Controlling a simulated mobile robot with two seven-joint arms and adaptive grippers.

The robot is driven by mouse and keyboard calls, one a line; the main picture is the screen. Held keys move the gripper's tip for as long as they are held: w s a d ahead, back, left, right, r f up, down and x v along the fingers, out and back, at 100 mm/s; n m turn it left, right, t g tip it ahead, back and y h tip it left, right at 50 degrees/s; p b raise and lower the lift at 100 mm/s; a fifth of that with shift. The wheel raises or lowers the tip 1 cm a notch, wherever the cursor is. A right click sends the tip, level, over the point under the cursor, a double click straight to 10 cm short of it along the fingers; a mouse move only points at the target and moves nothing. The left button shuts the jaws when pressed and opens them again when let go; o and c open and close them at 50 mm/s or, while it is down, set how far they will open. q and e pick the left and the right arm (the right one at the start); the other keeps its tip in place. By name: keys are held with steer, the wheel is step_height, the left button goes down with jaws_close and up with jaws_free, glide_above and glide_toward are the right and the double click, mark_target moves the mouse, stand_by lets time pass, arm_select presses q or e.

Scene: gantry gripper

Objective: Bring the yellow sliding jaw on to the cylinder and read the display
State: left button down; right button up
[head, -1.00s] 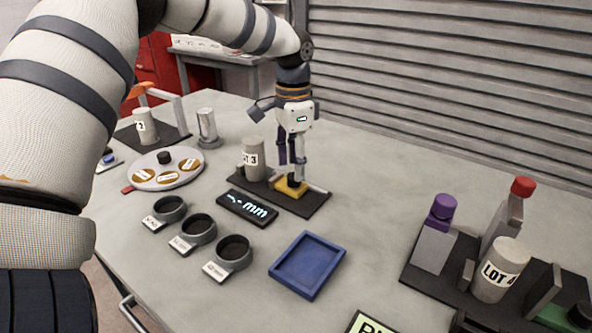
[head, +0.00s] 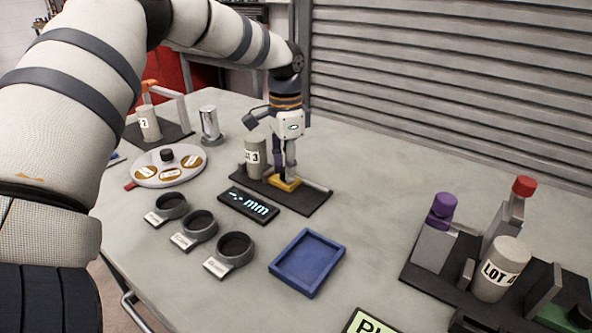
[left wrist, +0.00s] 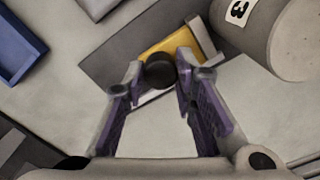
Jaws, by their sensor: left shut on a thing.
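The yellow sliding jaw (head: 285,184) sits on a dark base with a rail, and it also shows in the left wrist view (left wrist: 172,45). My left gripper (left wrist: 160,75) is shut on the jaw's dark round knob (left wrist: 160,70), pointing down from above. The pale cylinder labelled 3 (head: 256,157) stands upright on the same base, to the left of the jaw; it shows at the upper right of the left wrist view (left wrist: 292,42). A gap still shows between jaw and cylinder there. The display (head: 249,205) in front shows dashes and "mm". My right gripper is out of view.
Several dark round cups (head: 202,225) stand in front of the display. A blue tray (head: 307,262) lies to the right of them. A round dial plate (head: 168,167) and a metal cylinder (head: 210,122) stand left. A fixture with a LOT cylinder (head: 500,268) is at right.

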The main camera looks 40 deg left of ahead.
mark_target(282, 168)
arm_select(q)
steer(key=shift+a, duration=0.7)
steer(key=c, duration=1.3)
jaws_free()
steer(key=shift+r, duration=0.15)
steer(key=shift+r, duration=0.15)
step_height(282, 168, up, 12)
steer(key=shift+s+d+f, duration=0.15)
steer(key=shift+s+f, duration=0.05)
steer(key=shift+f, duration=0.05)
